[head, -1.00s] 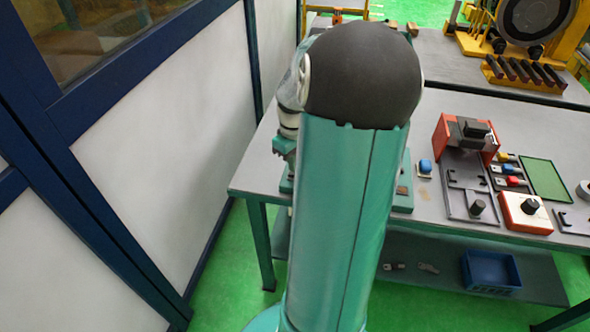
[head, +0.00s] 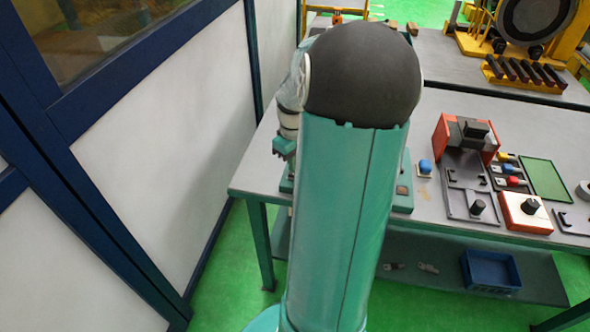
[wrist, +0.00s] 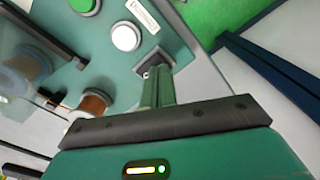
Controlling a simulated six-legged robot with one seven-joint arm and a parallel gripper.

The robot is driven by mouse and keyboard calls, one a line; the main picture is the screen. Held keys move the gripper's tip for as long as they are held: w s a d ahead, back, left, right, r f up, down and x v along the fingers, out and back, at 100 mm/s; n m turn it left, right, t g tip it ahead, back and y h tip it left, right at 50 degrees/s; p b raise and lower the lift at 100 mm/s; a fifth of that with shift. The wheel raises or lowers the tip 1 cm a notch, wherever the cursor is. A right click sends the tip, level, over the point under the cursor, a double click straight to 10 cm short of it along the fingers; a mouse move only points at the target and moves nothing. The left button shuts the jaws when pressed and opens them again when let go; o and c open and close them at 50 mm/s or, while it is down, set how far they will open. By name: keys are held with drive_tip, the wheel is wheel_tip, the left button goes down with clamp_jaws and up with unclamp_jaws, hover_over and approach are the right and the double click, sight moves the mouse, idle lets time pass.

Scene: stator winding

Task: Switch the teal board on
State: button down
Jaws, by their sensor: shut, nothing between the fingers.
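The teal board (wrist: 186,58) fills the upper middle of the wrist view. It bears a green button (wrist: 85,5), a white button (wrist: 126,37), a white label (wrist: 144,14) and a dark square switch (wrist: 150,58). My gripper (wrist: 156,72) is shut and empty. Its fingertips are at the dark switch and overlap its lower part; I cannot tell whether they touch it.
A white wall panel (head: 160,110) stands left.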

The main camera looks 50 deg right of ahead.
drive_tip(key=shift+f, duration=0.75)
idle(0.4)
drive_tip(key=shift+r, duration=3.5)
